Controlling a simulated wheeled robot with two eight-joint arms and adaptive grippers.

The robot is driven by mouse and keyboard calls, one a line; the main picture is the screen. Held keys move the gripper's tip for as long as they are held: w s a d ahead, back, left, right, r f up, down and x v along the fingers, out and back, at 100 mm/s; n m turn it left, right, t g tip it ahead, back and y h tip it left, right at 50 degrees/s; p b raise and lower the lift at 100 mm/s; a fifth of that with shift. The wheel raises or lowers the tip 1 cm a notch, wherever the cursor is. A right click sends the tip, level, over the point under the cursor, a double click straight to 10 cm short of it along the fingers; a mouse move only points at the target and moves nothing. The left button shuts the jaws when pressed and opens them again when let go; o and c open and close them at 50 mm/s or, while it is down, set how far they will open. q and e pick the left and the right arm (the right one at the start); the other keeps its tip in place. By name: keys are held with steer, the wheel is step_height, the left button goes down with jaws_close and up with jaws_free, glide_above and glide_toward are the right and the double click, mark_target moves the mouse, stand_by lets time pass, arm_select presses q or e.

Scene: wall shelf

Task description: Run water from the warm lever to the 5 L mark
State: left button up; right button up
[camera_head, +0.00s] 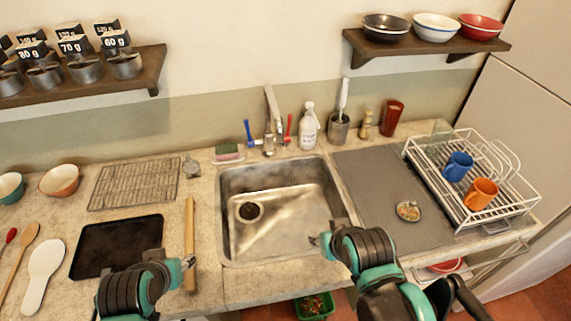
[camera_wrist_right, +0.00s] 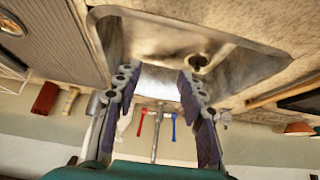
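The tap (camera_head: 272,108) stands behind the steel sink (camera_head: 232,190), between a blue lever (camera_head: 249,133) and a red lever (camera_head: 288,129). The tap (camera_wrist_right: 156,135), red lever (camera_wrist_right: 142,124) and blue lever (camera_wrist_right: 173,127) also show in the right wrist view, upside down. The basin looks empty, its drain (camera_head: 249,211) visible. I cannot make out a 5 L mark. My right gripper (camera_head: 317,240) is at the sink's front right edge; its fingers (camera_wrist_right: 157,85) are apart with nothing between them. My left gripper (camera_head: 188,264) is low over the counter near a rolling pin; its fingers are too small to read.
A rolling pin (camera_head: 190,225) and dark tray (camera_head: 118,246) lie left of the sink. A soap bottle (camera_head: 308,127) and utensil pot (camera_head: 339,127) stand behind it. A grey mat (camera_head: 372,180) and dish rack (camera_head: 520,200) are right. The space above the basin is clear.

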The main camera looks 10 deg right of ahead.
stand_by(0.4)
steer(key=shift+c, duration=0.9)
steer(key=w+r+n+g+y+p, duration=0.1)
steer(key=w+r+n+p, duration=0.1)
steer(key=w+r+p, duration=0.7)
steer(key=w+r+n+g+p, duration=0.1)
steer(key=w+r+p, duration=0.1)
steer(key=w+r, duration=0.8)
steer(key=n+g+y+p, duration=0.15)
steer(key=n+p, duration=0.25)
steer(key=p, duration=0.7)
glide_above(289, 121)
steer(key=s+d, duration=0.2)
step_height(289, 121, down, 10)
arm_select(q)
step_height(289, 121, up, 22)
steer(key=shift+r, duration=0.15)
arm_select(e)
steer(key=x, duration=0.8)
steer(key=shift+w+f, duration=0.15)
jaws_close()
